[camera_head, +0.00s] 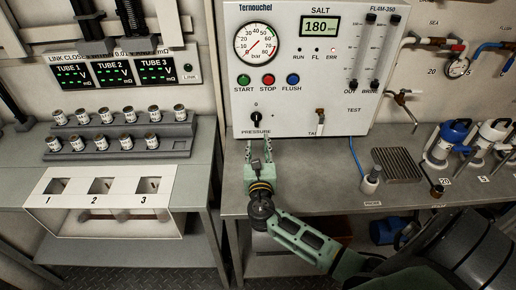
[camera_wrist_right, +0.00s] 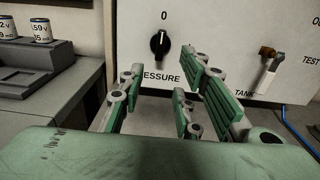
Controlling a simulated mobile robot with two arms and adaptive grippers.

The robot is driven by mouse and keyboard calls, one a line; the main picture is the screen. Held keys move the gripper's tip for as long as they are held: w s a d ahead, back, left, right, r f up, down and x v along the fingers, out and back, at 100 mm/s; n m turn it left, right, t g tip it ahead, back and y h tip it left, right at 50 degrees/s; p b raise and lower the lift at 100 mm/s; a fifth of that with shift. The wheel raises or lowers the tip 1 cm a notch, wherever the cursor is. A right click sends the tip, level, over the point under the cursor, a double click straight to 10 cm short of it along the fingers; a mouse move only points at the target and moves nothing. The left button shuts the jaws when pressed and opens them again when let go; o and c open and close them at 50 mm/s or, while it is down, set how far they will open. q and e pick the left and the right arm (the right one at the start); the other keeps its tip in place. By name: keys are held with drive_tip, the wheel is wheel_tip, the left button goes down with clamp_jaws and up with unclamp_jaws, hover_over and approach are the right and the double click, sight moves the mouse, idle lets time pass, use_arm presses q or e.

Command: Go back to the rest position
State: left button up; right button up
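My right gripper (camera_head: 259,152) is over the right bench, in front of the white control panel (camera_head: 290,95). Its green fingers are spread apart with nothing between them. In the wrist view the open fingers (camera_wrist_right: 165,108) point at the panel, with the black pressure knob (camera_wrist_right: 159,44) beyond them, seen above the gap and apart from them. The knob also shows in the head view (camera_head: 256,117), just above the fingertips. My left gripper is not in view.
A rack of small canisters (camera_head: 121,145) and a white three-hole box (camera_head: 103,188) stand on the left bench. A tank lever (camera_wrist_right: 267,62) is on the panel.

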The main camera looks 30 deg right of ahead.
idle(0.4)
drive_tip(key=s+a+f+m+g+y, duration=0.1)
drive_tip(key=s+a+f+m+g, duration=0.2)
drive_tip(key=s+m, duration=0.45)
drive_tip(key=s+f+m+g+y, duration=0.1)
drive_tip(key=s+f+m+g, duration=0.35)
drive_tip(key=s+m, duration=0.3)
drive_tip(key=s+a+m+g+y, duration=0.2)
drive_tip(key=s+a+m+y, duration=0.2)
drive_tip(key=s+a+m, duration=0.4)
drive_tip(key=s+a+m+g+y, duration=0.2)
drive_tip(key=s+a+m+y, duration=0.25)
drive_tip(key=s, duration=0.55)
wheel_tip(320, 180, down, 27)
drive_tip(key=s+g+h, duration=0.1)
drive_tip(key=g, duration=0.1)
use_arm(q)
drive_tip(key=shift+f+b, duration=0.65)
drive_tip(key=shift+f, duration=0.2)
use_arm(e)
drive_tip(key=s+d+f, duration=0.2)
drive_tip(key=s+f, duration=1.5)
drive_tip(key=f, duration=0.1)
drive_tip(key=shift+g, duration=0.45)
